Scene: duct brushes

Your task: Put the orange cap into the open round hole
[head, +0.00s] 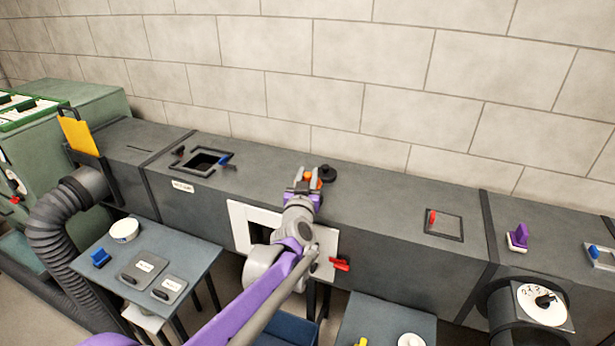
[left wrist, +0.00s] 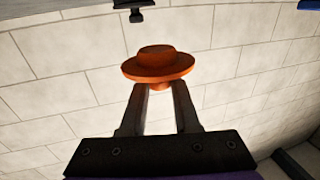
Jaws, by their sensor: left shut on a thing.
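My left gripper (head: 310,180) is over the top of the long grey duct (head: 375,203), near its middle. It is shut on the orange cap (left wrist: 158,65), a wide-brimmed disc with a raised crown. In the left wrist view the fingertips pinch the short stem under the brim. In the head view only small orange patches of the cap (head: 308,175) show at the fingertips. A small dark round thing (head: 327,172) is just right of them on the duct; I cannot tell whether it is the open round hole or a fitting. My right gripper is not in view.
A square opening (head: 203,160) with a blue-handled tool is left on the duct. A red-knobbed hatch (head: 443,223) and a purple handle (head: 518,237) are to the right. A white frame (head: 238,222) is on the front. A side table (head: 190,265) holds plates and a white cap.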

